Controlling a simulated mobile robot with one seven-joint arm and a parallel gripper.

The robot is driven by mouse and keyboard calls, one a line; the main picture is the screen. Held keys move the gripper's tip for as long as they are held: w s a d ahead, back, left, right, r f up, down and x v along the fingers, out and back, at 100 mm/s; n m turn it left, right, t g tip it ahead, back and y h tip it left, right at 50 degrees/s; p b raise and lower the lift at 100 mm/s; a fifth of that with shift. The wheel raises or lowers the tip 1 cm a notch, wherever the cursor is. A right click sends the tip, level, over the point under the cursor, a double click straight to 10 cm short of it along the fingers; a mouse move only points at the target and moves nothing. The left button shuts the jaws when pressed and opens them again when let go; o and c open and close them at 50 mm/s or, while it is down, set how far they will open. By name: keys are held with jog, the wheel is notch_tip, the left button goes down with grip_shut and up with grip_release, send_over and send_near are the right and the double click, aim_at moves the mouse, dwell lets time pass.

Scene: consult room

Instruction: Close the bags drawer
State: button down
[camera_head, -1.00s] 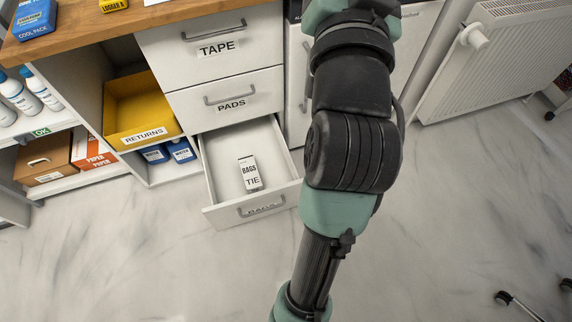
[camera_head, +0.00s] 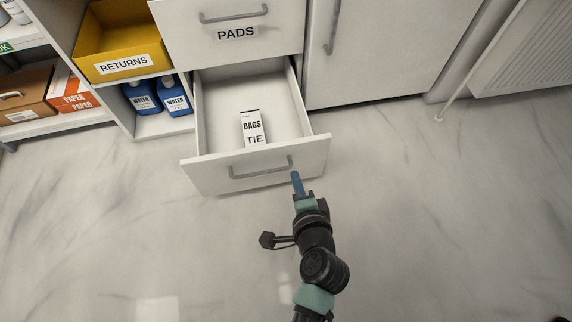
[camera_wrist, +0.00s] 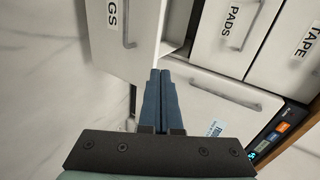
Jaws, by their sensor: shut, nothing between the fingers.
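The bags drawer (camera_head: 225,178) is the bottom drawer and stands pulled well out, with a grey bar handle on its white front. A white box marked BAGS TIE (camera_head: 253,128) lies inside it. My gripper (camera_head: 297,178) is shut and empty, its blue fingers near the right part of the drawer front, just right of the handle. In the wrist view the shut fingers (camera_wrist: 160,80) point toward the right end of the drawer front (camera_wrist: 110,50), whose label partly shows as "GS". I cannot tell whether they touch it.
The shut PADS drawer (camera_head: 275,38) is above, and a white cabinet door (camera_head: 380,50) is to the right. A yellow RETURNS bin (camera_head: 92,32) and blue water bottles (camera_head: 176,100) stand on shelves to the left. The marbled floor (camera_head: 440,220) is clear.

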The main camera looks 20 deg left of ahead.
notch_tip(320, 180, down, 3)
jog(key=s, duration=0.1)
jog(key=b, duration=0.8)
send_near(280, 148)
jog(key=x, duration=0.5)
jog(key=shift+d+f, duration=0.1)
jog(key=shift+f, duration=0.4)
jog(key=shift+w+a+r, duration=0.2)
jog(key=shift+w+a, duration=0.15)
jog(key=shift+w, duration=0.25)
jog(key=shift+w+a, duration=0.1)
